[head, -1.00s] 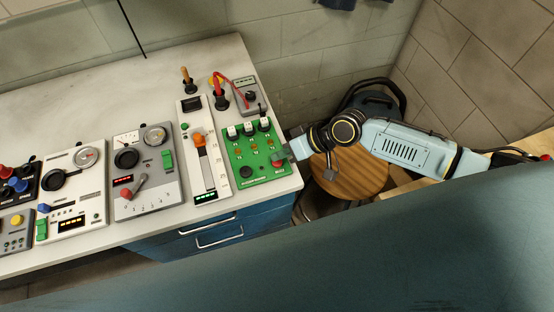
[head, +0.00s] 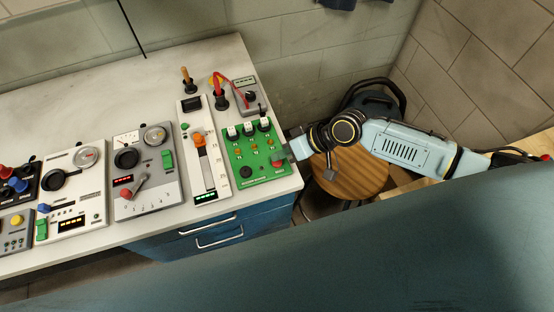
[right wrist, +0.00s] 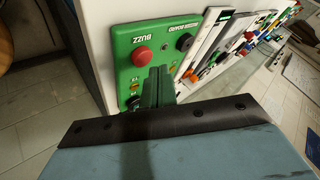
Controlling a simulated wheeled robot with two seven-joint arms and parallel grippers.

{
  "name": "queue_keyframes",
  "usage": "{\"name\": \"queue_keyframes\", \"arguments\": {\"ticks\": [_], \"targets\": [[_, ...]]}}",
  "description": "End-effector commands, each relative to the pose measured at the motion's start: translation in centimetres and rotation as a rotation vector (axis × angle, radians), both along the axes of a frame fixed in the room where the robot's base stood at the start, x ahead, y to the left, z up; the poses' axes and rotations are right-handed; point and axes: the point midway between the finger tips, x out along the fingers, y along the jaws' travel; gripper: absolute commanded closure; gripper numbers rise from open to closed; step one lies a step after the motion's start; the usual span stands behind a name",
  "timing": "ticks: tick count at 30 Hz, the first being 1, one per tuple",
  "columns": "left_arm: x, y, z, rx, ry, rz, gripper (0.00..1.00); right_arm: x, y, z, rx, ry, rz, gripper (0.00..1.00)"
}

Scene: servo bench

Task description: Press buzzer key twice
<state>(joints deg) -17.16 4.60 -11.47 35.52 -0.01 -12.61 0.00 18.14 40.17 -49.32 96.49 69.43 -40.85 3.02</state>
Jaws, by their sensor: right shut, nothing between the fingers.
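The green buzzer board (head: 238,151) lies at the right end of the bench. Its red round key (head: 277,162) is near the board's right edge. In the right wrist view the red key (right wrist: 142,56) sits beside the word BUZZ on the green board (right wrist: 122,75). My right gripper (head: 288,151) is shut and empty at the board's right edge, just beside the red key. In the right wrist view its closed fingers (right wrist: 157,76) are close to the key, and the key shows uncovered. Contact with the board cannot be told. My left gripper is out of view.
A black round part (head: 246,171) and several white switches (head: 248,129) are on the same board. A white slider panel with an orange handle (head: 199,140) stands close on the left. A grey box (head: 247,97) with a red cable lies behind. A wooden stool (head: 350,178) is right of the bench.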

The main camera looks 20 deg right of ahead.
Motion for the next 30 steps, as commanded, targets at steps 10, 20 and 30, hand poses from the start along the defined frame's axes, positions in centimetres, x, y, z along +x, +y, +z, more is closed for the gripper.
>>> {"name": "queue_keyframes", "arguments": {"ticks": [10, 20, 30], "targets": [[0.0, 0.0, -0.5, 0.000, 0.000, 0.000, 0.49, 0.0, 0.0, -0.6, 0.000, 0.001, -0.001, 1.00], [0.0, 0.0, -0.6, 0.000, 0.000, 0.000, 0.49, 0.0, 0.0, -0.9, 0.000, 0.001, -0.001, 1.00], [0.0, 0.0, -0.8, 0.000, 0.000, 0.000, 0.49, 0.0, 0.0, -1.1, 0.000, 0.000, 0.000, 1.00]]}}
